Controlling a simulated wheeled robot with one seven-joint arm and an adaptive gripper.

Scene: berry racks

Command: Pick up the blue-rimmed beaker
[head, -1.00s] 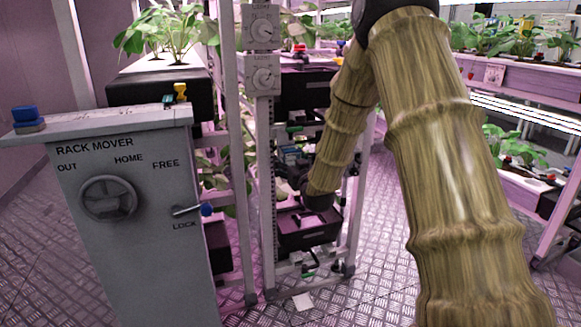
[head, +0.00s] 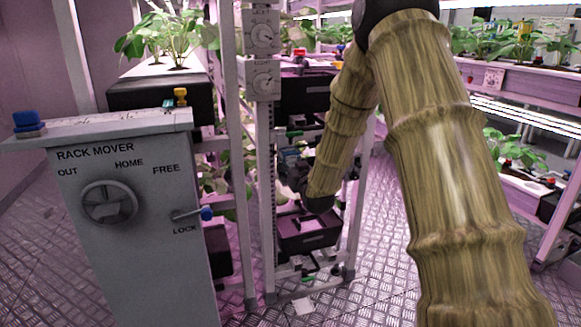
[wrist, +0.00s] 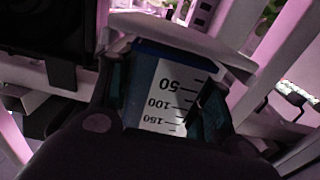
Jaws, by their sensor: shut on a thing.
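The blue-rimmed beaker (wrist: 165,92) shows in the wrist view, with a white body, dark marks reading 50, 100 and 150, and a blue edge at its top. The figures appear upside down. My gripper (wrist: 162,90) is shut on it, with one finger at its left side and one at its right. In the head view, my gripper end (head: 296,172) is at the middle rack, where a small blue patch shows beside it. My arm hides much of the rack there.
The rack mover box (head: 130,220) stands at the left with a dial and a blue-knobbed lever (head: 206,213). A black bin (head: 308,232) sits low in the rack, below my arm. White rack posts (head: 266,200) stand close beside my gripper. Open metal floor lies right of the rack.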

